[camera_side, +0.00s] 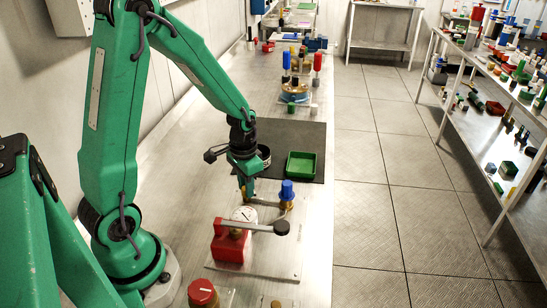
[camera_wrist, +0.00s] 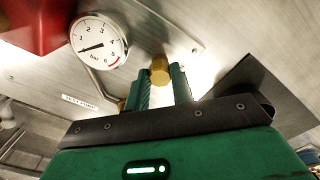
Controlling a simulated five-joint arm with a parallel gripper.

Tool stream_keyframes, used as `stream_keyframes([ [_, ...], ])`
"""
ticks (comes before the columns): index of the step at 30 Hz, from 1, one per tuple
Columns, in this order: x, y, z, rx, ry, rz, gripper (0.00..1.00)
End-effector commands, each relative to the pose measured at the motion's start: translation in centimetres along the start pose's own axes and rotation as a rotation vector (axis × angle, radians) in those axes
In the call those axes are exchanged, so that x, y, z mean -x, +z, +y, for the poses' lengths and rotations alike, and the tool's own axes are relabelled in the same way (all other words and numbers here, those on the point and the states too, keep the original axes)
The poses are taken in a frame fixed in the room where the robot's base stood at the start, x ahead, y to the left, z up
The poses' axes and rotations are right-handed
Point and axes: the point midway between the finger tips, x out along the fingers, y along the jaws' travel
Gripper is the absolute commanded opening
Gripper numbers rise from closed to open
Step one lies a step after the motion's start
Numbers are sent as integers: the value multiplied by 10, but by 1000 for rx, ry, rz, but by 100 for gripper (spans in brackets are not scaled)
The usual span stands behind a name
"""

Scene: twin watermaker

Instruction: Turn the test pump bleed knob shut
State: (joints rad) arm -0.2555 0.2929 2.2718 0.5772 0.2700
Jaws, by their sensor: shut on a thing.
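The test pump has a red body (camera_side: 229,245), a round white gauge (camera_side: 243,214) and a lever with a dark round end (camera_side: 281,228). In the wrist view the gauge (camera_wrist: 98,43) shows a bar scale, its needle pointing to the left near the low numbers. The brass bleed knob (camera_wrist: 159,70) is between the tips of my green fingers (camera_wrist: 160,76). My gripper is shut on it, pointing down beside the pump. In the side view my gripper (camera_side: 248,188) is behind the gauge, and the knob is largely hidden there.
A blue-capped brass fitting (camera_side: 287,192) stands close to the right of my gripper. Behind are a green tray (camera_side: 301,165) on a dark mat (camera_side: 300,135) and a cluster of coloured valves (camera_side: 295,90). A red knob (camera_side: 202,293) is at the front. The bench's right edge is clear.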

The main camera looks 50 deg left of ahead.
Motion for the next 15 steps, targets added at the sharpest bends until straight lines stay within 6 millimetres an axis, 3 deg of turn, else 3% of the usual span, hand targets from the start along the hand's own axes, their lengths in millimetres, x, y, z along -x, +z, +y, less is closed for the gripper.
stream_keyframes([
  [8, 1, 0, 0, -2, 0, 1, 1],
  [9, 1, 0, 0, -2, 0, 1, 28],
  [12, 1, 0, 0, -2, 0, 1, 45],
  [15, 0, 0, 0, -1, 0, 1, 45],
])
